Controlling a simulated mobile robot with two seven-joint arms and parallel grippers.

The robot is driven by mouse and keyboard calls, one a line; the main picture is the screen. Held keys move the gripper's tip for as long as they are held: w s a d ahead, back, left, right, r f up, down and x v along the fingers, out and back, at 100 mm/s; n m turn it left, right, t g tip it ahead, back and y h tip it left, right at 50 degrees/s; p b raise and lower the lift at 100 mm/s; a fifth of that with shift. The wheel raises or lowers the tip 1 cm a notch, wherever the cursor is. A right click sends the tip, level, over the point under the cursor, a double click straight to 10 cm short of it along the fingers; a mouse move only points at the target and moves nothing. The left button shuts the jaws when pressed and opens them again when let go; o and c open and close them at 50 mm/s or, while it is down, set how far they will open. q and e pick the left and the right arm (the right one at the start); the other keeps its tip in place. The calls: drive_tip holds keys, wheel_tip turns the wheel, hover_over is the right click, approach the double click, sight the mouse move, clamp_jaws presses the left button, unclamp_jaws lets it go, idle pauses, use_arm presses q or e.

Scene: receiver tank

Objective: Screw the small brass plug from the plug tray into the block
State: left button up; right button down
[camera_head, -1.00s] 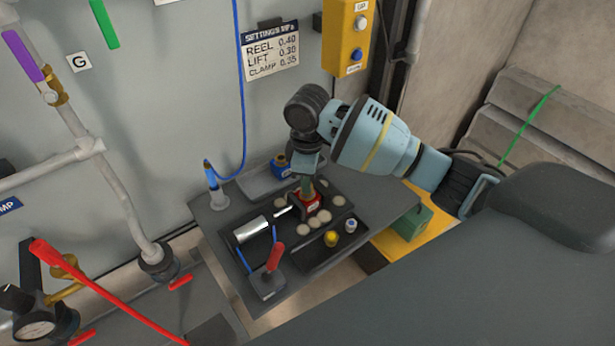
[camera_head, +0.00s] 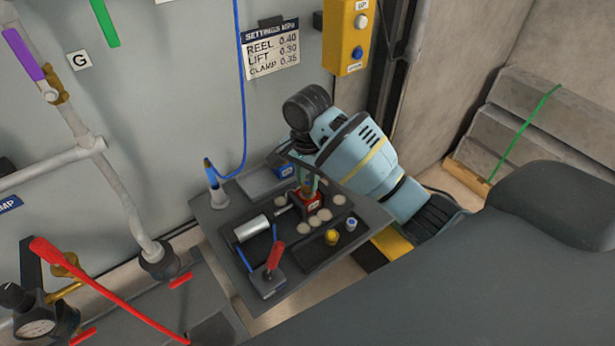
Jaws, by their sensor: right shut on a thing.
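My right gripper (camera_head: 307,186) points down over the small red block (camera_head: 307,203) on the grey bench. It is shut at the top of the block on a small brass-coloured thing, which looks like the small brass plug; the fingers hide most of it. I cannot tell how deep it sits in the block. The dark plug tray (camera_head: 311,263) is at the front right of the bench. In it stand a yellow-topped plug (camera_head: 332,237) and a pale, blue-ringed plug (camera_head: 351,224). My left gripper is not in view.
A silver cylinder (camera_head: 252,228) lies left of the block, with several pale discs (camera_head: 325,215) around the block. A red-handled lever (camera_head: 274,258) stands at the front. A blue-topped fitting (camera_head: 215,185) and a back tray (camera_head: 255,186) with a blue piece (camera_head: 284,170) are near the wall.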

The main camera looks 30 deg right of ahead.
drive_tip(key=c, duration=1.2)
unclamp_jaws()
